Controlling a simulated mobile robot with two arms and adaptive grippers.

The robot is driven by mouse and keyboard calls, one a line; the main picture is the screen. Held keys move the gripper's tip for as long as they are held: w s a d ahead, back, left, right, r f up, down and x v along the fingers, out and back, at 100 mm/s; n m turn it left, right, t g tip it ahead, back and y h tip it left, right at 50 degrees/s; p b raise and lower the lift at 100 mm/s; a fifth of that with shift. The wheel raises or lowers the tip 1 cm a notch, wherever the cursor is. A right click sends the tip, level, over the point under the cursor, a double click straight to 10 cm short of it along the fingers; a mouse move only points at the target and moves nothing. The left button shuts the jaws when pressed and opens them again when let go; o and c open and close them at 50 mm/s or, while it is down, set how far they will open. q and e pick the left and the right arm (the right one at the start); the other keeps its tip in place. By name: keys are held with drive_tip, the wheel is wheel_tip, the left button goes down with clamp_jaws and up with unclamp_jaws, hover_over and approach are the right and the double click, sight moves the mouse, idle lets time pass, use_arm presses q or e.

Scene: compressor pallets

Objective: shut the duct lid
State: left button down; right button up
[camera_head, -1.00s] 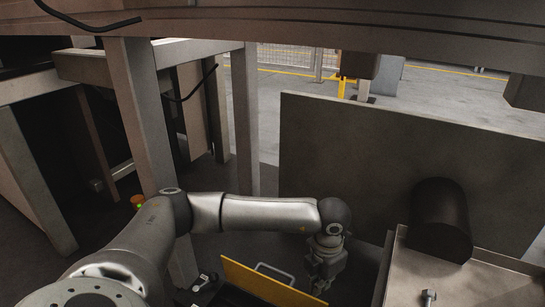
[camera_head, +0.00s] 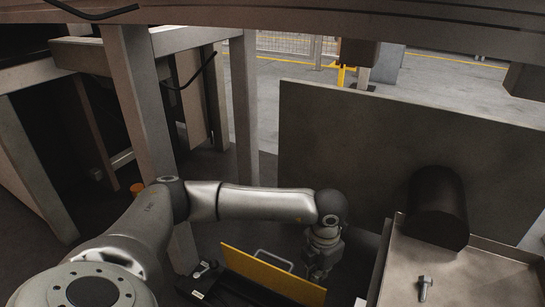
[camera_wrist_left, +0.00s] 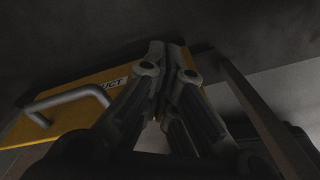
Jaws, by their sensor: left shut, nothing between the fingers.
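The duct lid is a yellow panel (camera_head: 262,272) with a metal handle (camera_head: 273,259), low in the middle of the head view. It stands raised at the back of a dark box. In the left wrist view the lid (camera_wrist_left: 75,87) shows at the left with its handle (camera_wrist_left: 72,100) and a partly hidden label ending in "UCT". My left gripper (camera_head: 317,275) points down at the lid's right end. Its fingers (camera_wrist_left: 160,110) are shut and empty and cover part of the lid in the wrist view; I cannot tell whether they touch it. My right gripper is out of view.
A metal tray (camera_head: 398,292) with a bolt (camera_head: 425,287) and a dark cylinder (camera_head: 438,205) stand at the right. A large grey panel (camera_head: 350,140) rises behind my left gripper. Frame posts (camera_head: 245,100) stand at the left, close to my left arm.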

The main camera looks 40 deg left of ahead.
use_arm(q)
drive_tip(key=shift+s+d+p, duration=0.25)
drive_tip(key=shift+s+p, duration=0.15)
drive_tip(key=shift+s, duration=0.55)
drive_tip(key=shift+s+d+p, duration=0.25)
drive_tip(key=shift+s+p, duration=0.1)
drive_tip(key=shift+s, duration=0.6)
drive_tip(key=p, duration=0.8)
approach(311, 286)
drive_tip(key=s+f, duration=0.2)
drive_tip(key=s, duration=0.1)
drive_tip(key=shift+w+d+r, duration=0.15)
drive_tip(key=shift+d+r, duration=0.35)
drive_tip(key=shift+r, duration=0.05)
